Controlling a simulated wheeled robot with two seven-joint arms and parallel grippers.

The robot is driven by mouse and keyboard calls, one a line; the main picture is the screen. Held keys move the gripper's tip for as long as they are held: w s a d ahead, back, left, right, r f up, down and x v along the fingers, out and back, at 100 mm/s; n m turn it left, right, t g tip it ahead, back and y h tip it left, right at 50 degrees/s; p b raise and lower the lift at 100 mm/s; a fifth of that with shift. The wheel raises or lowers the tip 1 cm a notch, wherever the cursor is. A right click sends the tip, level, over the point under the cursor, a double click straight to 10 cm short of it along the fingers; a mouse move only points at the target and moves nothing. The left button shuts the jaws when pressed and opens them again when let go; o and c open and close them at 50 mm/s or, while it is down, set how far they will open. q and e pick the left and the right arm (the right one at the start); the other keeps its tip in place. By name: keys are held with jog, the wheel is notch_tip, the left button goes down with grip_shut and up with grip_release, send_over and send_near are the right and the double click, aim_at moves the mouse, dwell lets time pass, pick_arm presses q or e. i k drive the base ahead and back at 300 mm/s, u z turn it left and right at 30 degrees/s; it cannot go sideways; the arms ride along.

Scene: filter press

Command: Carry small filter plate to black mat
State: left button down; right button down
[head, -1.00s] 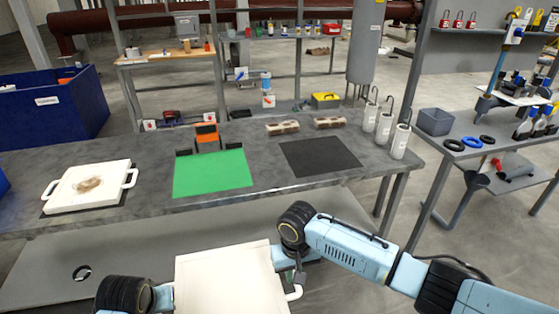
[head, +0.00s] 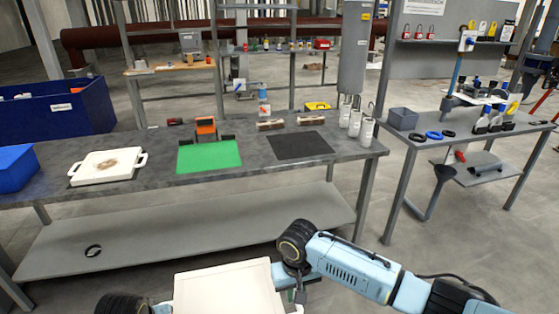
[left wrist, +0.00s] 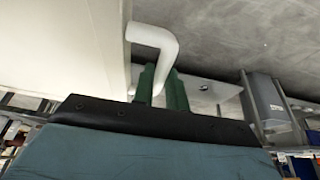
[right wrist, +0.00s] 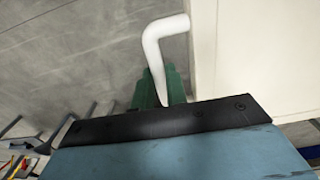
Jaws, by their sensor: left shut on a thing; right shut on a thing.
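A white filter plate (head: 226,292) is held between my two arms at the bottom of the head view, in front of the workbench. My left gripper (left wrist: 163,88) is shut on the plate's white handle (left wrist: 155,42) at one side. My right gripper (right wrist: 160,88) is shut on the handle (right wrist: 160,40) at the other side. The black mat (head: 299,146) lies bare on the bench, right of a green mat (head: 208,157). Another white plate (head: 136,163) with a brown stain lies on the bench's left part.
The grey bench (head: 320,172) has a lower shelf (head: 180,231). Two brown-and-white blocks (head: 270,125) lie behind the mats, and white cylinders (head: 367,132) stand right of the black mat. A side table (head: 400,130) is at the right, blue bins at the left.

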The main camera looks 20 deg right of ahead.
aim_at(299, 144)
jog(key=z, duration=0.95)
jog(key=i, duration=1.5)
jog(key=u, duration=0.4)
jog(key=i, duration=1.55)
jog(key=u, duration=0.05)
